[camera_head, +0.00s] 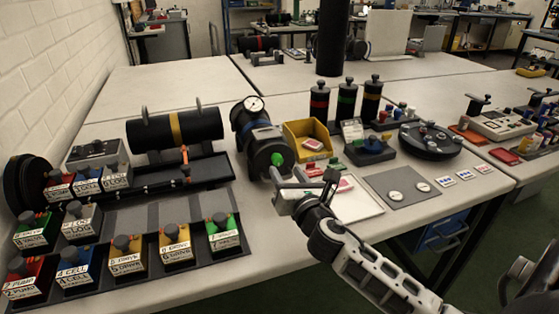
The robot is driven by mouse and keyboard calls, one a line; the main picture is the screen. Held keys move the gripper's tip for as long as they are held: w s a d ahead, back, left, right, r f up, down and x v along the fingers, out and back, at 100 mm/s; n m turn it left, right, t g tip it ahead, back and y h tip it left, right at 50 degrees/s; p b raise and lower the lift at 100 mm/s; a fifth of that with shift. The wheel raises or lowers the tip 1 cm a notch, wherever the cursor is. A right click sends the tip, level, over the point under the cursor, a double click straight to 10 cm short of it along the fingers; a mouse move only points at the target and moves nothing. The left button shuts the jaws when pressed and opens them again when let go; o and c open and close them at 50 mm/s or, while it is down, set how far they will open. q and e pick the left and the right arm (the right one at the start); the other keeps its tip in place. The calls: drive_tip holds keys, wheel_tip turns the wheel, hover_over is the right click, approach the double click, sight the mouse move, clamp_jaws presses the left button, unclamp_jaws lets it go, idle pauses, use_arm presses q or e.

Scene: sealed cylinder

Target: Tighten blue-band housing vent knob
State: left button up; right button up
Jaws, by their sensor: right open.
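A dark housing (259,135) with a round white gauge (254,103) on top stands near the middle of the table. A faint bluish band seems to show around it, but it is small and dark. A green knob (277,159) is on the housing's near end. My right gripper (282,184) is open, just below and in front of the green knob. I cannot tell whether a finger touches the knob or the housing. Part of the housing's lower near end is hidden behind the gripper. My left gripper is not in view.
A black cylinder with a yellow band (175,128) lies on a cradle at left. Labelled coloured blocks (127,256) fill the front left. A yellow bin (308,139), a white tray (357,203) and a dark turntable (431,141) stand to the right. Several banded cylinders (346,103) stand behind.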

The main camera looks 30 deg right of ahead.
sight(279, 162)
drive_tip(key=x, duration=0.5)
drive_tip(key=shift+w, duration=0.4)
drive_tip(key=c, duration=1)
